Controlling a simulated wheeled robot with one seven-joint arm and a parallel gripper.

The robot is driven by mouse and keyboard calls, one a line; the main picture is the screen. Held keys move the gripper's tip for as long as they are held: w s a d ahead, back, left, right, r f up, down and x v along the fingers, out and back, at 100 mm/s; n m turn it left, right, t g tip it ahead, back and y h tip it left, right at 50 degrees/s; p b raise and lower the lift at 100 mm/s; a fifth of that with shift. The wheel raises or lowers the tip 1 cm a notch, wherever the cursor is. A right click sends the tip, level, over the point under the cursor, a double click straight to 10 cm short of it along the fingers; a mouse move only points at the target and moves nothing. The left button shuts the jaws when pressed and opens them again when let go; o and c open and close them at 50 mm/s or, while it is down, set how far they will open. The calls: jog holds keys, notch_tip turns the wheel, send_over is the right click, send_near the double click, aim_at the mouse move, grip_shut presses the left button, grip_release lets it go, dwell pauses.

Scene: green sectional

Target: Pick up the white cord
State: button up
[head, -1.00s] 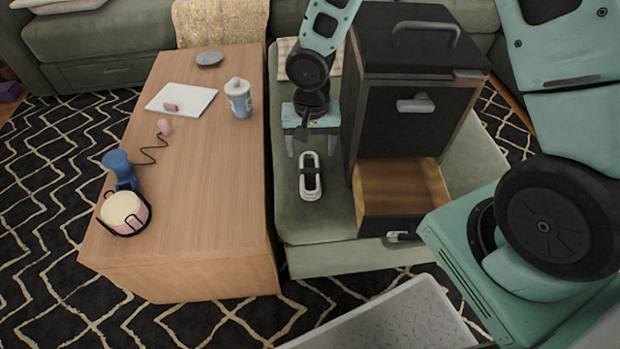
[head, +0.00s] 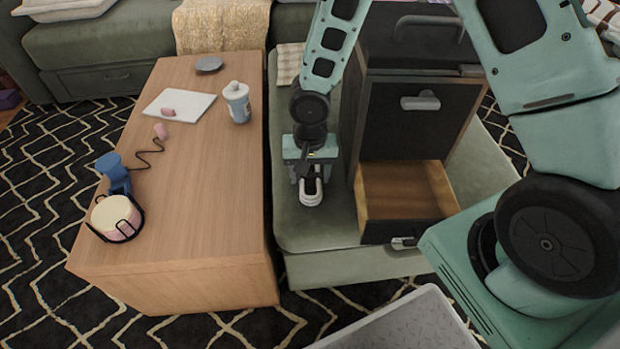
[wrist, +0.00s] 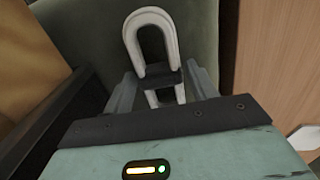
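The white cord (head: 311,200) is a bundled loop with a dark middle band, lying on the green sofa seat left of the open drawer. In the head view my gripper (head: 311,183) is over it, pointing down, and hides its far part. In the wrist view the white cord (wrist: 152,22) stretches between the two fingers of my gripper (wrist: 161,70). The fingers are apart, one on each side of the dark band, with a small gap seeming to show on both sides. The cord's near end is partly hidden by the gripper body.
The black cabinet (head: 412,125) with an open wooden drawer (head: 405,190) stands close on the right. Seat in front of the cord is clear.

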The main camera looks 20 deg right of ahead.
jog(key=c, duration=0.6)
jog(key=shift+c, duration=0.2)
jog(key=shift+r, duration=0.1)
